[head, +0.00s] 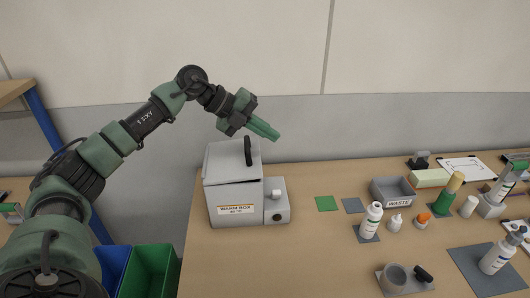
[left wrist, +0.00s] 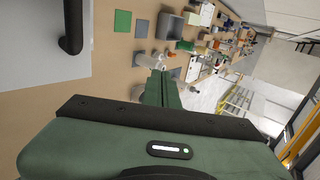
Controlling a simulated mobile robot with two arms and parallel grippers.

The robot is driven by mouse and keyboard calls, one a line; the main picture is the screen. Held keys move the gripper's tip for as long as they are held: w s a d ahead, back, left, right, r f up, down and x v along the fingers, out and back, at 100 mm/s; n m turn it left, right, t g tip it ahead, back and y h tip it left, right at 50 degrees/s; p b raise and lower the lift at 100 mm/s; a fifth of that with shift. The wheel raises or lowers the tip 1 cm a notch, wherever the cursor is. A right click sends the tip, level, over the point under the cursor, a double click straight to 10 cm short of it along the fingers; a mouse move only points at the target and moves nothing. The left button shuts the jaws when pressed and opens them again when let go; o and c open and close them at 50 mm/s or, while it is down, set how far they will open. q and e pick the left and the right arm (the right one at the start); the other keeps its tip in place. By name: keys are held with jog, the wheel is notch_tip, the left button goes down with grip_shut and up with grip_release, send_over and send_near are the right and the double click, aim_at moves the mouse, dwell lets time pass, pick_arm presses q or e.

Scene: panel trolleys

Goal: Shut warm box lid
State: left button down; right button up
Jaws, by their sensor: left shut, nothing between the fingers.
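The warm box (head: 236,211) is a light grey box with a white and orange label, standing on the wooden table. Its grey lid (head: 224,166) has a black bar handle (head: 248,151). The lid lies over the box top, with a dark uneven line along its front edge, so it looks slightly raised. My left gripper (head: 275,135) is shut and empty, above and right of the handle, apart from the lid. In the left wrist view the handle (left wrist: 72,32) shows at the upper left, left of my green fingers (left wrist: 160,82). My right gripper is not in view.
Blue and green bins (head: 152,268) stand left of the table. The table front centre is clear.

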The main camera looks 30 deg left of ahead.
aim_at(260, 162)
pick_arm(q)
notch_tip(260, 162, up, 4)
jog(key=s+a+m+g+y, duration=0.15)
jog(key=m+y, duration=0.35)
jog(key=m, duration=1.3)
jog(key=s+a+m+g+y, duration=0.15)
jog(key=m+y, duration=0.35)
jog(key=m, duration=1.3)
jog(key=p+x, duration=0.1)
jog(key=x, duration=0.3)
jog(key=d+p+x, duration=0.1)
jog(key=x, duration=0.3)
jog(key=p+x, duration=0.1)
jog(key=x, duration=0.3)
jog(key=shift+d+f+p, duration=0.2)
jog(key=shift+f+p, duration=0.1)
jog(key=shift+p, duration=0.05)
jog(key=shift+f, duration=0.2)
